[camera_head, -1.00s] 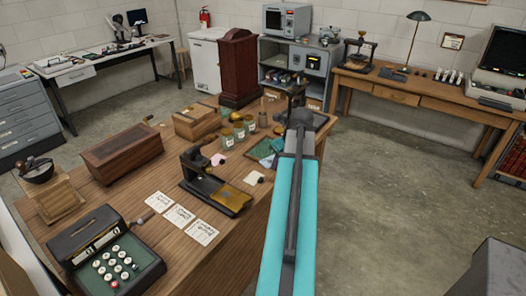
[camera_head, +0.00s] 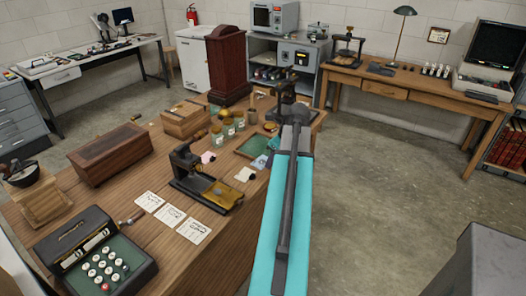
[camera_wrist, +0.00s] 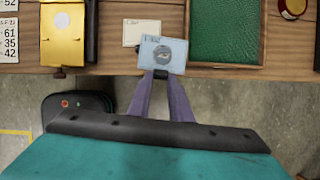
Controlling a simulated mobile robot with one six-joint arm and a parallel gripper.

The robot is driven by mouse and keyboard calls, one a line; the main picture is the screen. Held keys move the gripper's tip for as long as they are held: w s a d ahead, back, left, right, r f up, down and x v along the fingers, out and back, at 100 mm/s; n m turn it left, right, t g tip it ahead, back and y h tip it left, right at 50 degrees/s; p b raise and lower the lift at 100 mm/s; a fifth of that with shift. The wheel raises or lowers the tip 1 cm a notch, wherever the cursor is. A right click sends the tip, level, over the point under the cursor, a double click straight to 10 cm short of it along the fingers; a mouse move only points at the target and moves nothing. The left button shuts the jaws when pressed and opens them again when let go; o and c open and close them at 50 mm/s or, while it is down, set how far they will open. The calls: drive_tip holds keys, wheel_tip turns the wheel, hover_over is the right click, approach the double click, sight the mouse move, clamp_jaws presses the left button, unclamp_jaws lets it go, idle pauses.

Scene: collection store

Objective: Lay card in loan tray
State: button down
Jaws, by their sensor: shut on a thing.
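A pale blue card (camera_wrist: 162,54) with a dark round picture is between the fingertips of my gripper (camera_wrist: 162,76). In the wrist view my gripper is shut on the card's near edge, at the table's front edge. A green-lined tray with a wooden rim (camera_wrist: 225,30) lies just right of the card. The tray also shows in the head view (camera_head: 252,147), and its visible lining is bare. The blue card shows in part there (camera_head: 262,162), left of my arm, which hides my fingers. I cannot tell the card's height over the table.
A cream card (camera_wrist: 141,32) lies partly behind the blue card. A brass-plated device (camera_head: 205,185) stands to the left. Glass jars (camera_head: 228,130) stand behind, and a dark stand (camera_head: 283,92) rises beyond the tray. Open floor lies right of the table.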

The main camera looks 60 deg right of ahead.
drive_tip(key=shift+s+f+n, duration=0.15)
drive_tip(key=shift+s+n, duration=0.45)
drive_tip(key=shift+w, duration=0.1)
drive_tip(key=p, duration=0.4)
hover_over(265, 154)
drive_tip(key=s, duration=0.1)
drive_tip(key=shift+s+f, duration=0.2)
drive_tip(key=shift+f, duration=0.55)
drive_tip(key=shift+f, duration=0.1)
drive_tip(key=shift+f+p, duration=0.7)
drive_tip(key=shift+f, duration=1)
drive_tip(key=shift+f, duration=0.15)
drive_tip(key=c, duration=1.6)
unclamp_jaws()
